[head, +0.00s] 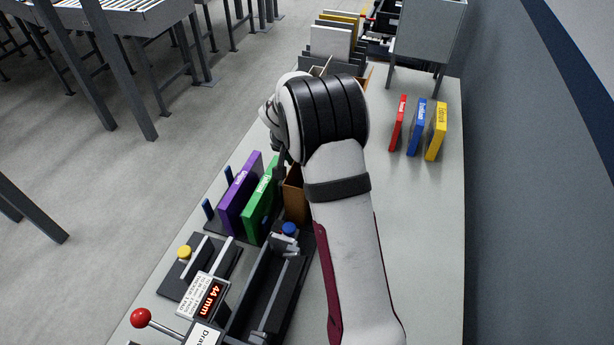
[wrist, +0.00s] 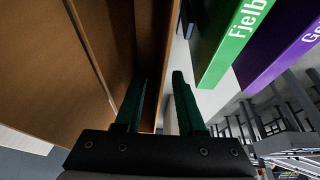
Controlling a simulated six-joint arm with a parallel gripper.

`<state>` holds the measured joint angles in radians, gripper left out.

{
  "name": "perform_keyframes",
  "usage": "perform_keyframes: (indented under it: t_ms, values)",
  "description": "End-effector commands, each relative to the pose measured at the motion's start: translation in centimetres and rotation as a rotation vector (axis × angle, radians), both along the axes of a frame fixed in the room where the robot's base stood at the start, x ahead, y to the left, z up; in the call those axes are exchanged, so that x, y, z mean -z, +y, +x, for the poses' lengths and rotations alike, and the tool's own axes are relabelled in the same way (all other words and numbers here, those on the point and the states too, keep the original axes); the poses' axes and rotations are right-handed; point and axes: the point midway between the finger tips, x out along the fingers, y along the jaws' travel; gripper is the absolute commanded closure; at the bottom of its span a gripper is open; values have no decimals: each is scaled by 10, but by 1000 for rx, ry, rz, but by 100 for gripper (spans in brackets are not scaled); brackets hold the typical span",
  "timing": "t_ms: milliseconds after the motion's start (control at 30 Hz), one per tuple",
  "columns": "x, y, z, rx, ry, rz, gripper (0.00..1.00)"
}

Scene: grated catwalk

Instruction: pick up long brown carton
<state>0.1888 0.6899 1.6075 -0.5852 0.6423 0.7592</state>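A brown carton (head: 294,196) stands just left of my forearm in the head view, beside a green binder-like box (head: 261,199); my arm hides much of it. In the wrist view brown cardboard (wrist: 62,75) fills the left side, very close. My gripper (wrist: 159,80) is open there, its two dark green fingers apart. A narrow brown panel edge shows between the fingers. The left finger overlaps the dark cardboard; a light gap shows beside the right finger. Contact cannot be told. In the head view the fingers are mostly hidden.
A purple box (head: 240,190) stands beside the green one. A black fixture (head: 265,290) with a 44 mm display is in front. Red (head: 397,122), blue (head: 416,127) and yellow (head: 436,131) boxes stand at right. More brown cardboard (head: 318,70) shows behind my wrist.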

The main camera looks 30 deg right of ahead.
Motion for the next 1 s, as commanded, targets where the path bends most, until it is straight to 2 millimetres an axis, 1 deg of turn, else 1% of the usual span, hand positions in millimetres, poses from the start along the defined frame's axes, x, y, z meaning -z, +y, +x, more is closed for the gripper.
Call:
perform_keyframes:
  t_ms: [67,233,267,400,467,1000]
  values:
    - [5,-2,1,0,0,0,61]
    - [6,-2,2,-1,0,0,61]
    - [6,-2,2,-1,0,0,63]
    - [5,-2,2,-1,0,0,88]
    - [5,-1,2,-1,0,0,99]
    - [5,-1,2,-1,0,0,100]
